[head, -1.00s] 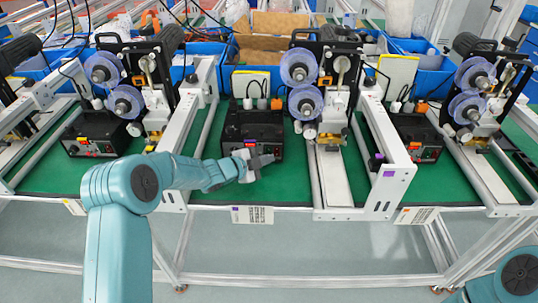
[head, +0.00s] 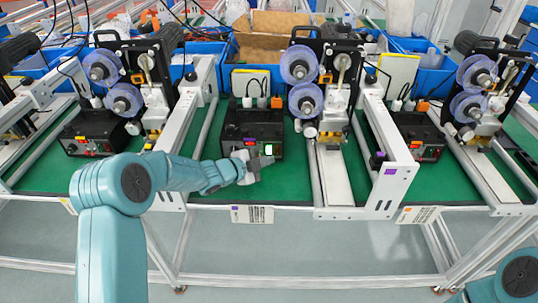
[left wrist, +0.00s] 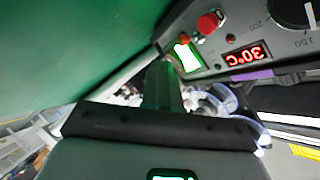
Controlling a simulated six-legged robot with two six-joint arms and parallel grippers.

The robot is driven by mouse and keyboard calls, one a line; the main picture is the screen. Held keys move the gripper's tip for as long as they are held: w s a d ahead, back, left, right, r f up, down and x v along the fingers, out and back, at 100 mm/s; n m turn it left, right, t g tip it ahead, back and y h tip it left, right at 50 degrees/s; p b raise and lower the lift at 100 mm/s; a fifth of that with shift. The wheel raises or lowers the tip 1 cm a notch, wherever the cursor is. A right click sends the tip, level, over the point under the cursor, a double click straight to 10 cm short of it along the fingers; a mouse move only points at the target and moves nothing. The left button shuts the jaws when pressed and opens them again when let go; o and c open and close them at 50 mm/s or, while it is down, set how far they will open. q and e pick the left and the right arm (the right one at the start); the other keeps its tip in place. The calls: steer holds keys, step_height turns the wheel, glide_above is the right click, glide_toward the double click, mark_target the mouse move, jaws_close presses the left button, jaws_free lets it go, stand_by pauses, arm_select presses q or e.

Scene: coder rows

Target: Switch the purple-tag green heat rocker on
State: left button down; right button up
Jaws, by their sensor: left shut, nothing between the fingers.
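The black control box (head: 240,133) at the middle station carries a purple tag (left wrist: 252,77) beside its red 30°C display (left wrist: 247,56). Its green heat rocker (head: 269,150) glows bright green-white at the right of the box's front; it is also bright in the left wrist view (left wrist: 187,57). My left gripper (head: 268,161) is shut and empty, its tips just below and in front of the rocker. In the left wrist view the closed fingers (left wrist: 162,88) end close to the rocker; whether they touch it I cannot tell. My right gripper is out of view.
A red button (left wrist: 208,22) and a dark dial (left wrist: 297,10) share the box's panel. Similar boxes stand at the left (head: 92,133) and right (head: 418,133) stations. White frame rails (head: 388,150) flank the middle station; green mat (head: 285,185) lies bare in front.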

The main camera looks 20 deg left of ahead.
arm_select(q)
steer(key=shift+s, duration=0.2)
steer(key=s+b, duration=0.1)
steer(key=s+d+b, duration=0.1)
steer(key=s+b, duration=0.1)
steer(key=shift+s+r, duration=0.1)
steer(key=shift+r, duration=0.1)
steer(key=shift+s+d+r, duration=0.2)
steer(key=shift+s, duration=0.4)
